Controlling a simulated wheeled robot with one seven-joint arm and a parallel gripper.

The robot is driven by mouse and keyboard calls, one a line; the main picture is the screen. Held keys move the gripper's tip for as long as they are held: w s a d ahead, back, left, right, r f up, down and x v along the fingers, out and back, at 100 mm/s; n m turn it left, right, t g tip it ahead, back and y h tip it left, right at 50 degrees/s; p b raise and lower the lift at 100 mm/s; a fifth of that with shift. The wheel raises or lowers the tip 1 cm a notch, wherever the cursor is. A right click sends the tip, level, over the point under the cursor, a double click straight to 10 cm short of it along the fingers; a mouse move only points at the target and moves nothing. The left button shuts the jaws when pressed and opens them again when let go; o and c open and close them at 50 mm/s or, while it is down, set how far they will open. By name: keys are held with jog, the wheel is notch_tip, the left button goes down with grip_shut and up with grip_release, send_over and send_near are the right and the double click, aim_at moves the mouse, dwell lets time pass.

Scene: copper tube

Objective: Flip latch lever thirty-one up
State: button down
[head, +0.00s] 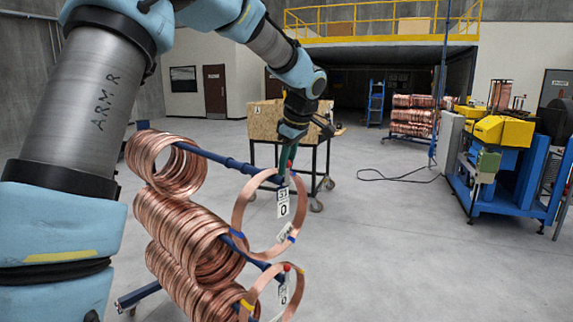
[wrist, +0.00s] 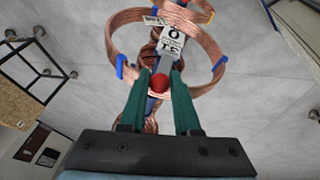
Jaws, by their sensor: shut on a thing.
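The latch lever with the red knob (wrist: 160,83) is at the end of the top blue rod (head: 222,159). In the wrist view the knob sits between the green fingers of my gripper (wrist: 161,75), which are shut on it. In the head view my gripper (head: 285,170) reaches down to the rod's end, and the fingers mostly hide the lever. A white number tag (head: 283,201) hangs just below; it also shows in the wrist view (wrist: 173,40). I cannot tell the lever's exact tilt.
Copper coils (head: 190,230) hang on the blue rack, with loose copper rings (head: 237,207) around the rod ends. A lower rod has its own red knob (head: 287,268). A wooden crate on a cart (head: 267,120) stands behind. Floor to the right is clear up to a blue machine (head: 505,185).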

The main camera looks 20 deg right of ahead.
jog(key=c, duration=0.7)
grip_release()
jog(key=shift+d, duration=0.1)
jog(key=shift+o, duration=0.2)
jog(key=b+v, duration=0.2)
jog(key=v, duration=0.8)
jog(key=shift+r+b, duration=0.3)
jog(key=shift+r, duration=0.05)
